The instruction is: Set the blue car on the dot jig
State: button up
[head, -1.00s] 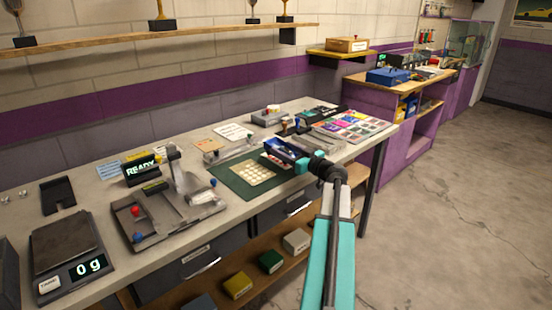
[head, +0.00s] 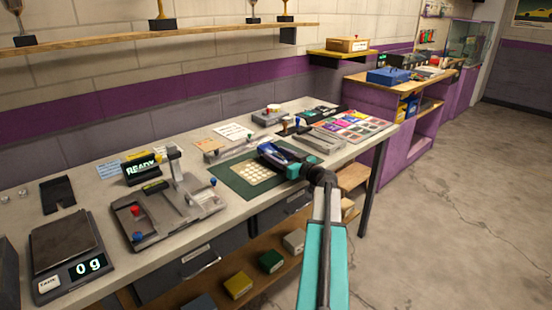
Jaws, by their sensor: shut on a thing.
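My gripper (head: 280,158) is over the right part of the bench and is shut on the dark blue car (head: 270,149). The jaws and wrist hide part of the car, and its gap to the bench cannot be judged. A green mat (head: 226,175) lies below and to the left of the gripper. On it is a cream pad with rows of round dots (head: 257,174). I cannot tell for certain which fixture is the dot jig. A grey fixture (head: 183,218) with a red knob and a blue knob stands left of the mat.
A scale (head: 62,243) reading 0 g stands at the front left. A READY display (head: 141,171) is behind the grey fixture. A grey block (head: 318,141) and a sheet of coloured squares (head: 357,126) lie right of the gripper. A shelf with trophies runs along the wall.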

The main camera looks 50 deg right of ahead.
jog(key=shift+f, duration=0.2)
jog(key=o, duration=1.3)
jog(key=shift+f, duration=0.1)
jog(key=shift+s+a, duration=0.1)
jog(key=shift+s, duration=0.25)
jog(key=s, duration=1.1)
jog(key=shift+s+a, duration=0.15)
jog(key=shift+a, duration=0.2)
